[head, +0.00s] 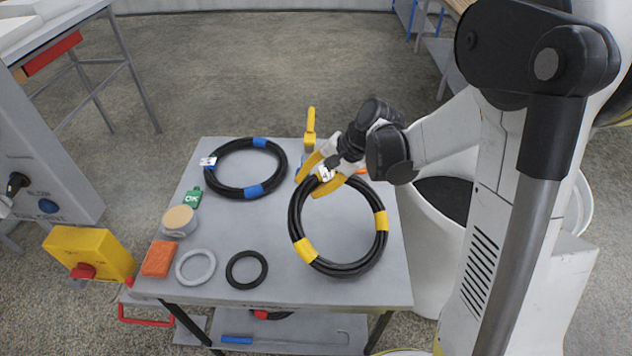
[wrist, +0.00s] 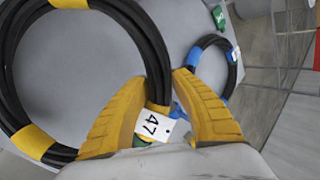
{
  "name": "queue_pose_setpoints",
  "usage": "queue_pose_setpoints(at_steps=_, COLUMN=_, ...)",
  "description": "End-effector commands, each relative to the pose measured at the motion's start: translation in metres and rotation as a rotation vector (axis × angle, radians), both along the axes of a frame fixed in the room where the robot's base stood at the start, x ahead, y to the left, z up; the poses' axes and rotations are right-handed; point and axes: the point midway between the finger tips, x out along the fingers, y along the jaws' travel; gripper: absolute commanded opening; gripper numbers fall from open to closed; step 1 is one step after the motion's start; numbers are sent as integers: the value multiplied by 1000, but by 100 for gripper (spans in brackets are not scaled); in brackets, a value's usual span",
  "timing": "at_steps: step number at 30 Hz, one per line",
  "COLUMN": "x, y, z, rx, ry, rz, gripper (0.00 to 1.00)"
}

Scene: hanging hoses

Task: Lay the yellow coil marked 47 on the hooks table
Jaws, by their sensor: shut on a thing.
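The black coil with yellow bands (head: 298,240) is at the right side of the grey table (head: 215,225) in the head view. My gripper (head: 328,178) is shut on the coil's far upper rim. In the wrist view the coil (wrist: 30,85) fills the left side, and its strands run between my yellow fingers (wrist: 160,95). A white tag marked 47 (wrist: 153,125) shows between the fingers. I cannot tell whether the coil's near side touches the tabletop or is slightly above it.
A blue-banded black coil (head: 243,190) lies at the table's back left. A green item (head: 193,198), a round tub (head: 179,221), an orange block (head: 159,258), a grey ring (head: 195,267) and a small black ring (head: 246,269) lie left and front. A yellow-handled tool (head: 310,128) stands behind.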

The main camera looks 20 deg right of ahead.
Motion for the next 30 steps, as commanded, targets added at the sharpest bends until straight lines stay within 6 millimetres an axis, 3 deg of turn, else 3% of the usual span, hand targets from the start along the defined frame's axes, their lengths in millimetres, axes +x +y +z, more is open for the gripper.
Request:
queue_pose_setpoints(at_steps=8, x=17, y=11, z=-30, rx=-78, ry=122, rz=1, gripper=0)
queue_pose_setpoints(at_steps=21, x=27, y=17, z=-85, rx=-200, ry=319, rz=3, gripper=0)
queue_pose_setpoints(at_steps=30, x=31, y=19, z=-110, rx=-262, ry=418, rz=1, gripper=0)
